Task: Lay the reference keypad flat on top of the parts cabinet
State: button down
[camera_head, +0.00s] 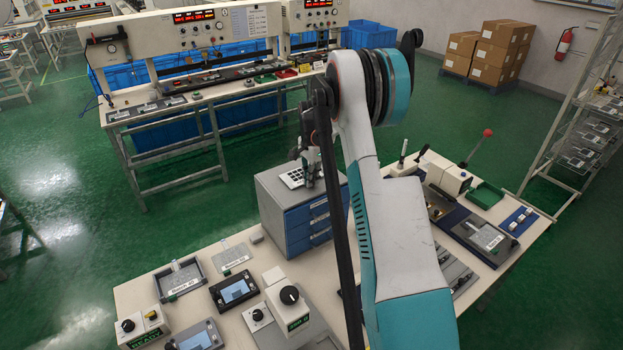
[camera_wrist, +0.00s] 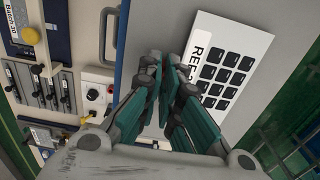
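The reference keypad (camera_wrist: 231,66) is a white plate with rows of black keys and large "REF" lettering. It lies flat, or nearly so, on the grey top of the parts cabinet (camera_wrist: 146,24). In the head view my gripper (camera_head: 310,172) is partly hidden by my arm.
The cabinet stands on a bench (camera_head: 140,292) crowded with a grey tray (camera_head: 180,279), a screen unit (camera_head: 234,291) and knob boxes (camera_head: 288,296). A lever press (camera_head: 447,174) stands to the right. My arm covers the bench's middle.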

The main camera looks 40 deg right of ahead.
jog(key=shift+f+b, duration=0.35)
jog(key=shift+b, duration=0.1)
dwell(0.5)
jog(key=c, duration=1.7)
grip_release()
jog(key=shift+f, duration=0.1)
